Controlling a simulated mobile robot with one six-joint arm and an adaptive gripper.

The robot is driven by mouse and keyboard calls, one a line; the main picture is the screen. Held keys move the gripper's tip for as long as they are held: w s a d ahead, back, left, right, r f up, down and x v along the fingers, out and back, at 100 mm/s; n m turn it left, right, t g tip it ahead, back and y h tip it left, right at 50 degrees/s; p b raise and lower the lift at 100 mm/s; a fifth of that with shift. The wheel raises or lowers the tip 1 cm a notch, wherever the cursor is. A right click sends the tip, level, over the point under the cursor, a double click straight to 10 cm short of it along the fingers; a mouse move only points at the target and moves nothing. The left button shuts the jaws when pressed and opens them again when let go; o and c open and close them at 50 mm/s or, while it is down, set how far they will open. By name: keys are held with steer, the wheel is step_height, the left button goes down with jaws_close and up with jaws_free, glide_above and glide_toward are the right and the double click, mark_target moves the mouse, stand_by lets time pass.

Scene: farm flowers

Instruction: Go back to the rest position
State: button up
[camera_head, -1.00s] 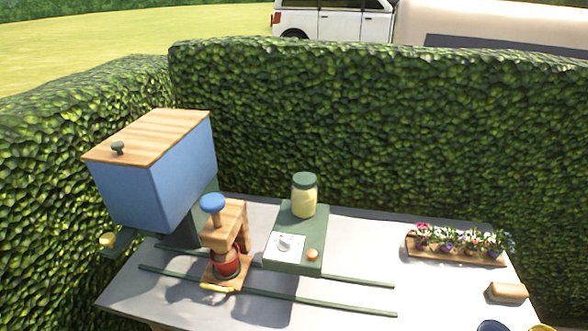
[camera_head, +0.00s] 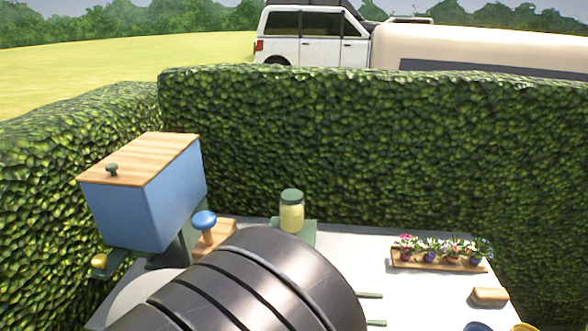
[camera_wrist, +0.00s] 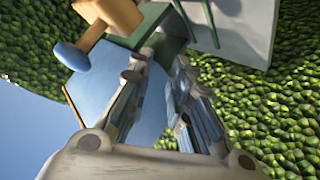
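My gripper (camera_wrist: 161,62) shows in the wrist view with its two fingers apart. Nothing is held between them; the blue box (camera_wrist: 88,92) shows through the gap. In the head view my dark arm crosses the lower middle, and my gripper is not seen there. In the wrist view the wooden press with a blue knob (camera_wrist: 75,56) lies beyond the fingers at upper left. The same blue knob (camera_head: 204,219) shows in the head view, left of my arm. My arm hides most of the press and the rails.
The blue box with a wooden lid (camera_head: 146,205) stands at the left. A jar (camera_head: 291,211) stands behind my arm. A flower tray (camera_head: 436,265) and a tan block (camera_head: 489,296) lie on the table (camera_head: 350,255) at right. A hedge (camera_head: 340,140) borders the back and left.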

steer(key=w+d+r+m+g+y, duration=0.1)
steer(key=w+d+r+m, duration=0.1)
steer(key=d+r, duration=0.6)
steer(key=s+d+r+m+g, duration=0.1)
steer(key=s+d+r, duration=0.15)
steer(key=d, duration=0.45)
steer(key=s+d+r+m+g, duration=0.1)
steer(key=s+d+r, duration=0.15)
steer(key=d, duration=0.45)
steer(key=s+d+f+m+g+h, duration=0.2)
steer(key=s+d+m+h, duration=0.3)
steer(key=s+d, duration=1.3)
steer(key=d+m+g, duration=0.1)
steer(key=d, duration=0.3)
steer(key=shift+s+d+f+m+h, duration=0.3)
steer(key=shift+s+d+f, duration=0.05)
steer(key=shift+d+f, duration=0.05)
